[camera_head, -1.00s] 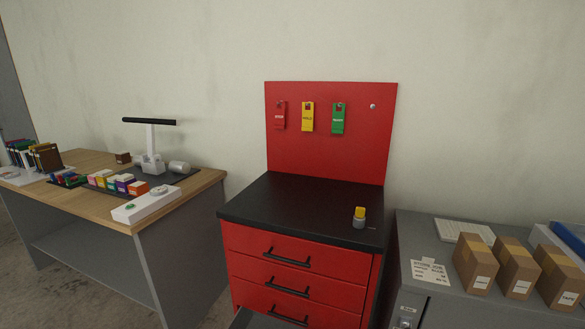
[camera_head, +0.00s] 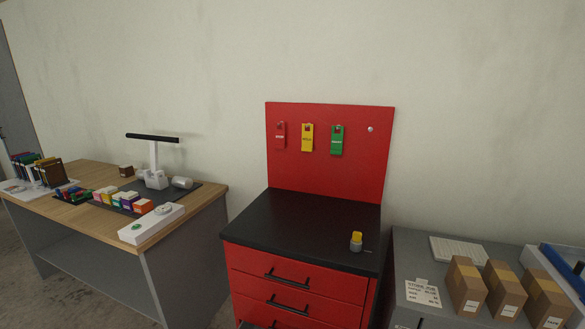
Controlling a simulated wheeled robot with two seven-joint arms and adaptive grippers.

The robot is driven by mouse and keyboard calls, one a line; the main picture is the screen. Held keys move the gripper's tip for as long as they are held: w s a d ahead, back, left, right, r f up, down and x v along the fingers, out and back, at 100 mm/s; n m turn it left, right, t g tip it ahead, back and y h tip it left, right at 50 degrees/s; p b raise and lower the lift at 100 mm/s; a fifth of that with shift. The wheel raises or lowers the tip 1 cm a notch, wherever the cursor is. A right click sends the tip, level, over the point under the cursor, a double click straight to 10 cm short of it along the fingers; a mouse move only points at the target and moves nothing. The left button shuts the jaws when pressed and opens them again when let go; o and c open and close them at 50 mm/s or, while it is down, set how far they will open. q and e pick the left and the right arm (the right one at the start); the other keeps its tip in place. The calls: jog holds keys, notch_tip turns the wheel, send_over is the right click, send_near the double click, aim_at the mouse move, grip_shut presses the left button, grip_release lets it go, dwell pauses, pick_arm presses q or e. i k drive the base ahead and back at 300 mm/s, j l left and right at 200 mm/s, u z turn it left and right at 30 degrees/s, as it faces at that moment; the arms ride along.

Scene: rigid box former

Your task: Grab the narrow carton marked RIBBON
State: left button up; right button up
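Three narrow brown cartons stand side by side on the grey cabinet at the right: a left carton (camera_head: 466,287), a middle carton (camera_head: 505,290) and a right carton (camera_head: 547,299). Each has a white label low on its front. The lettering is too small to read, so I cannot tell which one is marked RIBBON. Neither of my grippers is in view.
The grey cabinet (camera_head: 408,262) also holds a job sheet (camera_head: 422,292), a white keyboard (camera_head: 459,251) and a blue-and-white tray (camera_head: 566,270). A red drawer unit (camera_head: 298,270) with a black top stands left of it. A wooden desk (camera_head: 80,212) with small coloured boxes is further left.

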aim_at(467, 291)
jog(key=k+l+u, duration=0.1)
jog(key=k+u, duration=0.25)
jog(key=z, duration=1.55)
